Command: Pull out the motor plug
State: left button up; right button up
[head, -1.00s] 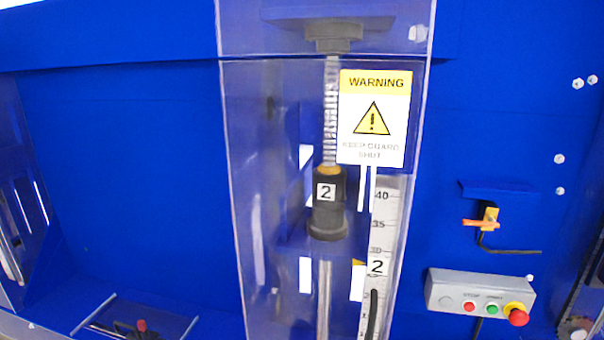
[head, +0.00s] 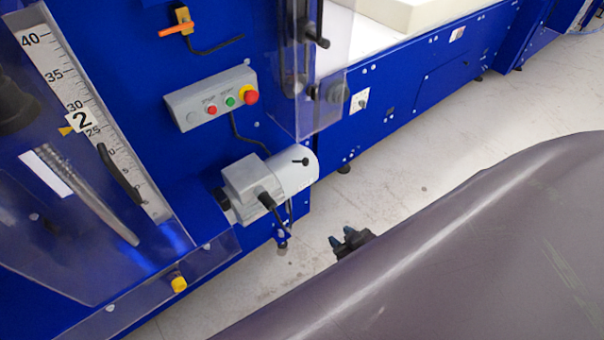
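The motor (head: 293,172) is a pale cylinder with a grey terminal box (head: 243,180), mounted low on the blue machine. A black plug (head: 266,199) sits at the front of the box, with a dark cable hanging below it. My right gripper (head: 343,236) is dark, small in view and to the lower right of the motor, clear of the plug. Its two fingertips show apart with nothing visible between them. The rest of the gripper is partly hidden behind the large grey-purple surface. My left gripper is not in view.
A grey control box (head: 211,97) with red and green buttons and an emergency stop is above the motor. A clear guard (head: 190,262) with a yellow knob (head: 179,284) stands at left. Bare pale floor (head: 420,165) lies right of the motor.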

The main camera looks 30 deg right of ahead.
aim_at(264, 198)
jog(key=z, duration=0.6)
jog(key=l+u, duration=0.2)
jog(key=u, duration=0.15)
jog(key=l+u, duration=0.4)
jog(key=u, duration=0.25)
jog(key=l+u, duration=0.2)
jog(key=l, duration=0.25)
jog(key=k+l+u, duration=0.15)
jog(key=l, duration=0.25)
jog(key=k+l, duration=0.1)
jog(key=l, duration=0.25)
jog(key=k+l, duration=0.1)
jog(key=l, duration=0.25)
jog(key=k+l+u, duration=0.1)
jog(key=l, duration=0.25)
jog(key=k+l, duration=0.15)
jog(key=l, duration=0.2)
jog(key=k+l, duration=0.1)
jog(key=l, duration=0.25)
